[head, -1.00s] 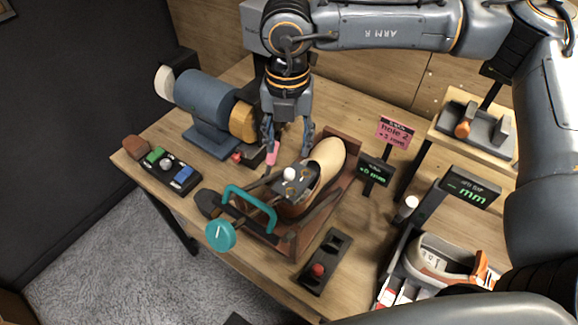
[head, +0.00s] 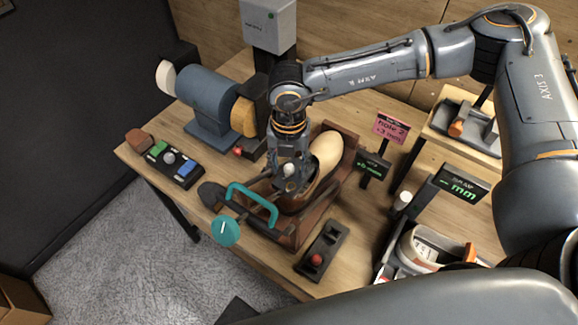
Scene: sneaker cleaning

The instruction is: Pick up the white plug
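A small round white piece (head: 289,169), which looks like the white plug, sits on the dark block of the stretcher frame over the tan shoe (head: 326,151). My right gripper (head: 289,177) points down right over it, with a finger on each side. The fingers look spread wider than the white piece, and I cannot tell whether they touch it. The gripper hides most of the block. Another white cap (head: 403,198) stands on a dark holder to the right. My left gripper is not in view.
The shoe lies in a brown wooden cradle (head: 350,160) with a teal handle (head: 254,201) and teal knob (head: 226,231) in front. A blue grinder (head: 207,98) stands at left. A button panel (head: 172,162), red-button box (head: 322,250) and small displays (head: 373,165) surround it.

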